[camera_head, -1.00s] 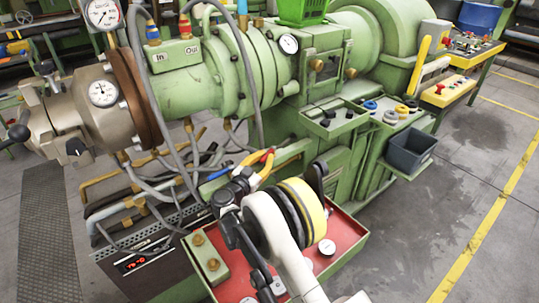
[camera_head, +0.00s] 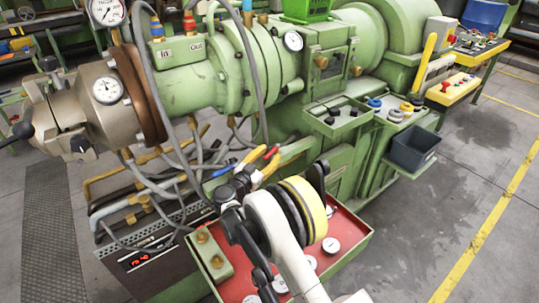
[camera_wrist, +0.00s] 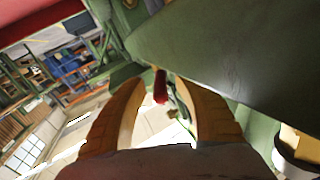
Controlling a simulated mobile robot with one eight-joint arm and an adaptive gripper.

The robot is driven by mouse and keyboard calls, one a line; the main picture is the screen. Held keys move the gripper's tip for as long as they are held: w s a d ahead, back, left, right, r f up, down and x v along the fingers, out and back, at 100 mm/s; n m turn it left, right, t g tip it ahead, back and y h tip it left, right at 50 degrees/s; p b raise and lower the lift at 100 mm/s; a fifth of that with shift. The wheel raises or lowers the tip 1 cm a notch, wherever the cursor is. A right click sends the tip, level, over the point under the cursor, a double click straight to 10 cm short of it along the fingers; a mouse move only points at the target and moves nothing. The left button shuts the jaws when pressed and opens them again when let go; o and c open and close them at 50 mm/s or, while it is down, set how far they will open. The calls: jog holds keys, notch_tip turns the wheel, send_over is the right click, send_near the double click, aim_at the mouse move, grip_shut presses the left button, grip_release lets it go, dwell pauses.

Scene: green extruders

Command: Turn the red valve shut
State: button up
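The red valve handle (camera_head: 271,152) is a small red lever beside the green machine's pipework in the head view. In the wrist view the red handle (camera_wrist: 160,87) shows between and just beyond the two yellow-orange fingertips. My gripper (camera_wrist: 160,82) has its fingers spread, with a visible gap on each side of the handle. In the head view my gripper (camera_head: 258,164) is small and partly hidden by my own arm, close to the red handle. The valve body behind the handle is mostly hidden, and I cannot tell if a finger touches it.
A blue handle (camera_head: 222,171) sits left of the red one. Grey hoses (camera_head: 180,165) hang near it. A green surface (camera_wrist: 240,45) fills the wrist view's upper right, close to the right finger. A dark bin (camera_head: 415,148) stands right; floor beyond is open.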

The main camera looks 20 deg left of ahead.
jog(key=v, duration=1.2)
